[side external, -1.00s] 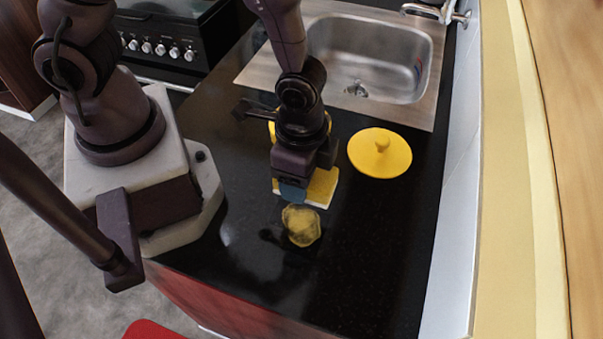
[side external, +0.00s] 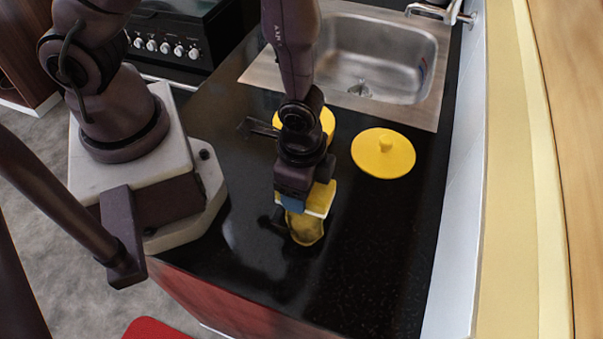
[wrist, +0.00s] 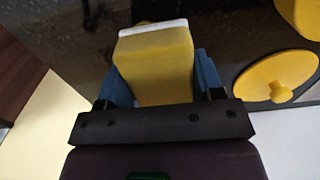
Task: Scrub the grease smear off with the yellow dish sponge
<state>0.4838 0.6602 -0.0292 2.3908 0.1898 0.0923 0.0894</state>
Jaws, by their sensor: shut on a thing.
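The yellow dish sponge (side external: 321,198), with a pale layer on one face, is in my gripper (side external: 293,204). In the wrist view the sponge (wrist: 155,62) sits between the two blue fingers of my gripper (wrist: 160,82), which are shut on its sides. The grease smear (side external: 306,231) is a brownish-yellow patch on the black counter. The sponge is over the smear's far edge and hides part of it. I cannot tell whether the sponge touches it. In the wrist view the sponge hides most of the smear.
A yellow lid (side external: 383,154) with a knob lies on the counter (side external: 370,250) to the right. A yellow pan (side external: 327,121) with a dark handle stands behind my gripper, partly hidden. The sink (side external: 375,60) is at the back. The counter's front right is clear.

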